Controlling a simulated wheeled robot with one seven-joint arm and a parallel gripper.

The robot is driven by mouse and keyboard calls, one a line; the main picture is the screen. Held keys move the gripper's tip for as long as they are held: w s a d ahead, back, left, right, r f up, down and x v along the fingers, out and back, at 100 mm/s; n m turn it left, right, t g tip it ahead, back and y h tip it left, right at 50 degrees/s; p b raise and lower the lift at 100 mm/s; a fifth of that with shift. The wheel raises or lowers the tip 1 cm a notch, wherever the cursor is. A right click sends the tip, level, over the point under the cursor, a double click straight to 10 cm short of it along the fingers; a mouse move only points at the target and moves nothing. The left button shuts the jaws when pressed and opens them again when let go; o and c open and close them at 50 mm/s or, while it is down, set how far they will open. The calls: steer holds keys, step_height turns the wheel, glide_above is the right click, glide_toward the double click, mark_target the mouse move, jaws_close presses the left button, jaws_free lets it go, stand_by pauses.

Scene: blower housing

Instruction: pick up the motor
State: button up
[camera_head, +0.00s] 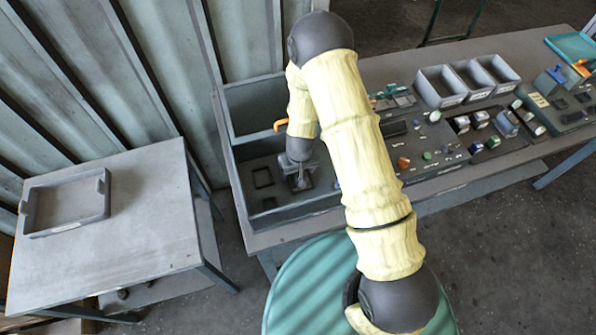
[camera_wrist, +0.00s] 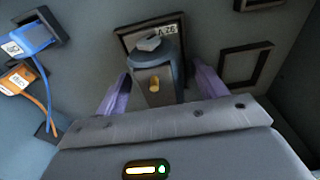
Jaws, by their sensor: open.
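The motor (camera_wrist: 153,66) is a dark grey body with a rounded top and a small brass-coloured part on its face. In the wrist view it stands in front of a square frame with a printed label (camera_wrist: 168,28). My gripper (camera_wrist: 160,76) is open, with one purple finger to each side of the motor. I cannot tell whether either finger touches it. In the head view my gripper (camera_head: 300,180) points down into the grey blower housing (camera_head: 240,160), low over its floor; the motor cannot be made out clearly there.
In the wrist view a blue connector (camera_wrist: 30,40) and an orange connector (camera_wrist: 16,80) with wires lie left of the motor. An empty square frame (camera_wrist: 245,66) is to the right. A side table (camera_head: 150,225) holds an empty tray (camera_head: 66,228). Grey bins (camera_head: 440,87) stand on the workbench.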

stand_by(0.4)
steer(key=c, duration=1.2)
steer(key=shift+o, duration=0.2)
steer(key=shift+r, duration=0.15)
step_height(320, 180, up, 10)
steer(key=b, duration=0.2)
steer(key=shift+b, duration=0.3)
step_height(320, 180, up, 7)
steer(key=p, duration=0.3)
steer(key=shift+p, duration=0.35)
